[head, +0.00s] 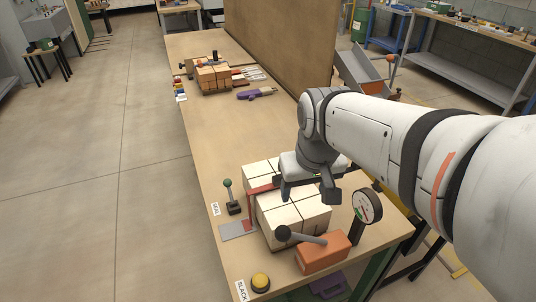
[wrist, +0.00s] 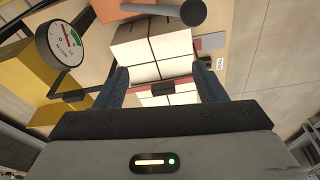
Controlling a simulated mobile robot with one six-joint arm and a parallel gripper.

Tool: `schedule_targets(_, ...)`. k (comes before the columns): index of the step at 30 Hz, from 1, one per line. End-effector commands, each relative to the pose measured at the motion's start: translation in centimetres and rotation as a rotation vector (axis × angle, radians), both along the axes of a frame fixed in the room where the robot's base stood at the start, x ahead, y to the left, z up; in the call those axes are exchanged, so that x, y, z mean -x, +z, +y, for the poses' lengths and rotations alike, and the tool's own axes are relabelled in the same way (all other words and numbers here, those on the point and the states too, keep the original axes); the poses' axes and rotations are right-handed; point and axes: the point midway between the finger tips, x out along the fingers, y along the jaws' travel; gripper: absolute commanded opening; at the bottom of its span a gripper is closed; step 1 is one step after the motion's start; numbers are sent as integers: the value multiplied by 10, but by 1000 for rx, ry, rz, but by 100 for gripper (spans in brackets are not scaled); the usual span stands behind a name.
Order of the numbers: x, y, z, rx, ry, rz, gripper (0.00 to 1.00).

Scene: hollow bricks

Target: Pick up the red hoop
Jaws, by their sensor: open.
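A red band (head: 263,187), which looks like the red hoop, runs across the block of cream bricks (head: 290,216) at the near end of the bench. Its right part is hidden behind my gripper (head: 308,192). My gripper is open above the bricks, pointing down, with its fingers apart near the band. In the wrist view the two fingers of my gripper (wrist: 162,72) frame the cream bricks (wrist: 152,50), and nothing is held. Whether the fingers touch the band cannot be told.
An orange block (head: 323,254) with a black-knobbed lever and a dial gauge (head: 367,206) stand close to the bricks. A green-knobbed lever (head: 230,197) and a yellow button (head: 261,282) are at left. Tan bricks (head: 212,77) and a purple tool (head: 257,93) lie farther back. The bench's middle is clear.

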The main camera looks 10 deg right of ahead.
Motion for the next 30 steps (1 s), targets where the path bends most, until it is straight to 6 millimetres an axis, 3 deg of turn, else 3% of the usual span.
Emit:
schedule_targets(1,-22,-5,0,5,14,28,68)
schedule_targets(6,-89,-13,0,19,70,110,80)
schedule_targets(13,-155,-33,0,30,127,193,80)
schedule_targets(19,-176,-44,0,33,145,220,80)
schedule_targets(30,-174,-84,1,32,147,224,80)
